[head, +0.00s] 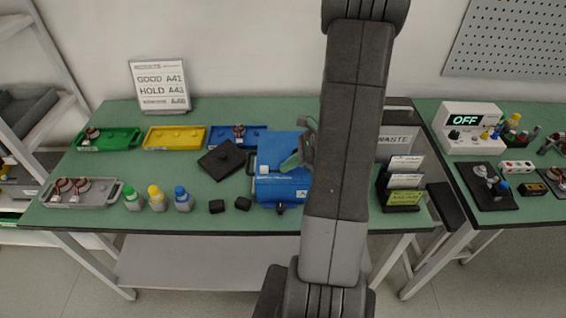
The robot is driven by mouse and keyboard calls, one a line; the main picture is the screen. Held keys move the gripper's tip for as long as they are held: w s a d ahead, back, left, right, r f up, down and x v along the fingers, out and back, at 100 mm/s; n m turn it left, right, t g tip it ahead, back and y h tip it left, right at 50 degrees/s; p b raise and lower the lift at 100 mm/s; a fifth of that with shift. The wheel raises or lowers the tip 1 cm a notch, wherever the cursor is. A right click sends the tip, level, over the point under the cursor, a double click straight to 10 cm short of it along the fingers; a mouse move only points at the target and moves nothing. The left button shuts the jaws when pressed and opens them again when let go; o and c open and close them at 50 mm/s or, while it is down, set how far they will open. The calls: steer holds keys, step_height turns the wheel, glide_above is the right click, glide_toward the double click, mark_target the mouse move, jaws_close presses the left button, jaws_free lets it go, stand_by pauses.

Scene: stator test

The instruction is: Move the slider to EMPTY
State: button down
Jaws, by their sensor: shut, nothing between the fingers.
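A blue device (282,190) stands near the middle of the green table, with a sloped front and small light marks on it. A pale teal piece (291,162) shows on its upper part beside my gripper. I cannot make out which part is the slider, and no EMPTY label is readable. My gripper (305,152) is shut and empty at the device's upper right side. My arm hides much of it and the right side of the device, so I cannot tell whether the fingers touch anything.
Green, yellow and blue bottles (156,198) stand left. Colored trays (174,138) line the back. A card rack (403,184) stands right of my arm.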

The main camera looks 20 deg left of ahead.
steer(key=b+v, duration=0.1)
steer(key=v, duration=0.9)
steer(key=shift+w+d, duration=0.15)
steer(key=shift+d, duration=0.2)
steer(key=p+x, duration=0.1)
steer(key=x, duration=0.9)
steer(key=shift+a+f, duration=0.1)
steer(key=shift+a, duration=0.25)
steer(key=shift+w+d, duration=0.15)
steer(key=shift+d, duration=0.25)
steer(key=shift+s, duration=0.25)
steer(key=shift+w+d, duration=0.25)
steer(key=shift+d, duration=0.2)
steer(key=shift+s+a, duration=0.1)
steer(key=shift+a, duration=0.1)
